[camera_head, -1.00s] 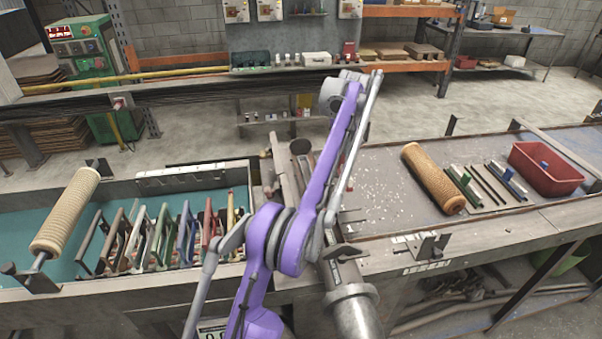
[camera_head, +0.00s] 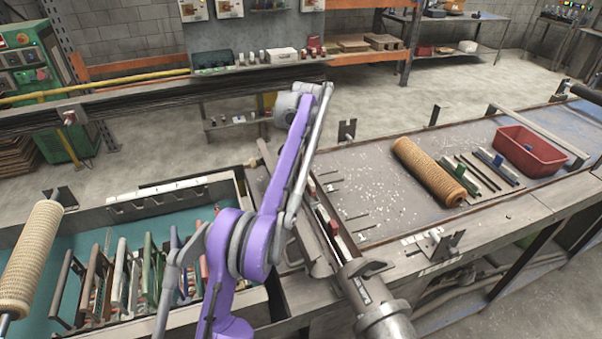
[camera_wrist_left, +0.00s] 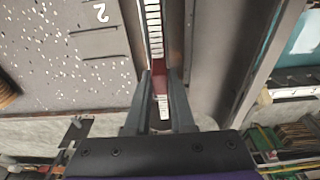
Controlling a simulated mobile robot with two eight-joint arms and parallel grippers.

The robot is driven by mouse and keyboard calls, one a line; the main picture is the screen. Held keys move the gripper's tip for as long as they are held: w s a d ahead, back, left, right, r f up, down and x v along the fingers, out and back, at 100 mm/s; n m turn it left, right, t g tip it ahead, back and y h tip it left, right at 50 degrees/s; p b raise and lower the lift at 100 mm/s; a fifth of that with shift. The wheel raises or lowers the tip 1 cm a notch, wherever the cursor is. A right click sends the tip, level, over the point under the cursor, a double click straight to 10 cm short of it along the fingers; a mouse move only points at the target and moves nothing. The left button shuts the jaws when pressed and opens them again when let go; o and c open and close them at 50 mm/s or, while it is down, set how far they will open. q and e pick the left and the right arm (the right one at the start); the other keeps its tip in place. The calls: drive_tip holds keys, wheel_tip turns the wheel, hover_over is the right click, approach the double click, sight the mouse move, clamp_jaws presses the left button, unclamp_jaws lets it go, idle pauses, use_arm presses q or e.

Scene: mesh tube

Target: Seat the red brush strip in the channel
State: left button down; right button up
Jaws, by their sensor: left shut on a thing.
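Whether the strip is fully down in the channel cannot be told. In the head view a bit of red (camera_head: 333,227) shows in the channel (camera_head: 342,247) to the right of my purple left arm. The fingertips are hidden there.
A rack (camera_head: 155,189) with several coloured strips stands at left, by a beige roller (camera_head: 30,258). To the right are a tan roller (camera_head: 428,170), several thin bars (camera_head: 480,171) and a red bin (camera_head: 531,150).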

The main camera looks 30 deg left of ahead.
sight(303, 169)
use_arm(q)
drive_tip(key=f, duration=0.3)
drive_tip(key=shift+w+d+f+b, duration=0.1)
drive_tip(key=shift+w+d+b, duration=0.05)
drive_tip(key=shift+w+b, duration=0.15)
drive_tip(key=shift+s+f, duration=0.1)
drive_tip(key=shift+f, duration=0.25)
drive_tip(key=shift+s+r, duration=0.1)
drive_tip(key=shift+r, duration=0.05)
use_arm(e)
drive_tip(key=shift+s+d+f, duration=0.1)
drive_tip(key=shift+s+f, duration=0.05)
drive_tip(key=shift+f, duration=0.3)
use_arm(q)
drive_tip(key=shift+f, duration=0.2)
drive_tip(key=c, duration=0.8)
unclamp_jaws()
use_arm(e)
drive_tip(key=shift+f, duration=0.1)
use_arm(q)
drive_tip(key=shift+o, duration=0.2)
wheel_tip(303, 169, up, 12)
drive_tip(key=s+d+p, duration=0.1)
drive_tip(key=p, duration=0.1)
drive_tip(key=shift+d, duration=0.15)
use_arm(e)
drive_tip(key=r, duration=0.1)
drive_tip(key=w+r, duration=0.2)
drive_tip(key=shift+r, duration=0.3)
